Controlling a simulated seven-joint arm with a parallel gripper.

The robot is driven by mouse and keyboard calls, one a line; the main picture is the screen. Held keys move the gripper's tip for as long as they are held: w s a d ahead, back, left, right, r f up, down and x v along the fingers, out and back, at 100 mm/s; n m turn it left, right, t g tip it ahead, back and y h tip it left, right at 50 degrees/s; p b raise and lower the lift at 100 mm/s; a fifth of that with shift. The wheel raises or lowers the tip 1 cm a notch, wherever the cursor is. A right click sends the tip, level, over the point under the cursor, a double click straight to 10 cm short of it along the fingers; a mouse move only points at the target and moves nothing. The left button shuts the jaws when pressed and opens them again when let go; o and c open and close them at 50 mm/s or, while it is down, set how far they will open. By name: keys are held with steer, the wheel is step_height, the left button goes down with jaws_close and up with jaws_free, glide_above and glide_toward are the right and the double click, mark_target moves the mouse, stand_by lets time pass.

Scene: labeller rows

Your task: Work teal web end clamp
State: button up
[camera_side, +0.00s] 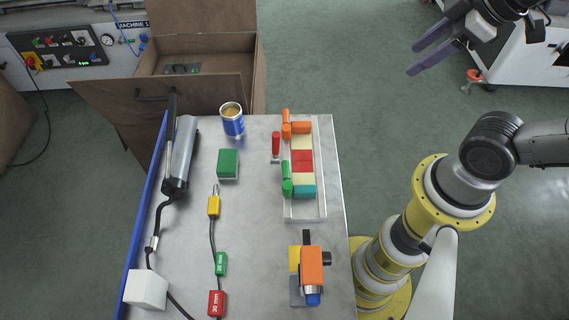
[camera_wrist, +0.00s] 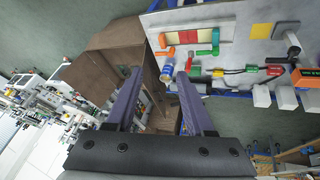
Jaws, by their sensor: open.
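A pale tray (camera_side: 305,215) on the table holds a row of cream, red and teal pieces. The teal piece (camera_side: 305,192) is at its near end. An orange clamp (camera_side: 297,128) is at the far end, with an arm across the row. I cannot tell whether the green clamp grips anything. My gripper (camera_side: 412,60) is open and empty, high up right of the table; its spread fingers show in the wrist view (camera_wrist: 159,73).
A small red-handled part (camera_side: 276,145) stands left of the tray. A can (camera_side: 232,121), a green box (camera_side: 228,165) and a grey cylinder (camera_side: 182,150) are further left. An orange device (camera_side: 312,268) is at the near end. An open cardboard box (camera_side: 205,45) stands beyond the table.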

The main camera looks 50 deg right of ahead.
steer(key=w+a+r+n+g, duration=0.1)
steer(key=w+a+r+n, duration=0.1)
steer(key=w+n, duration=0.55)
steer(key=n+g+h, duration=0.1)
steer(key=n+g, duration=0.5)
steer(key=n, duration=0.9)
glide_above(285, 168)
steer(key=w+a, duration=0.2)
step_height(285, 168, down, 19)
steer(key=f, duration=0.4)
steer(key=s+d+f, duration=0.1)
steer(key=f, duration=0.3)
steer(key=d+f, duration=0.1)
steer(key=f, duration=0.4)
steer(key=shift+s, duration=0.4)
steer(key=shift+a+r, duration=0.1)
jaws_close()
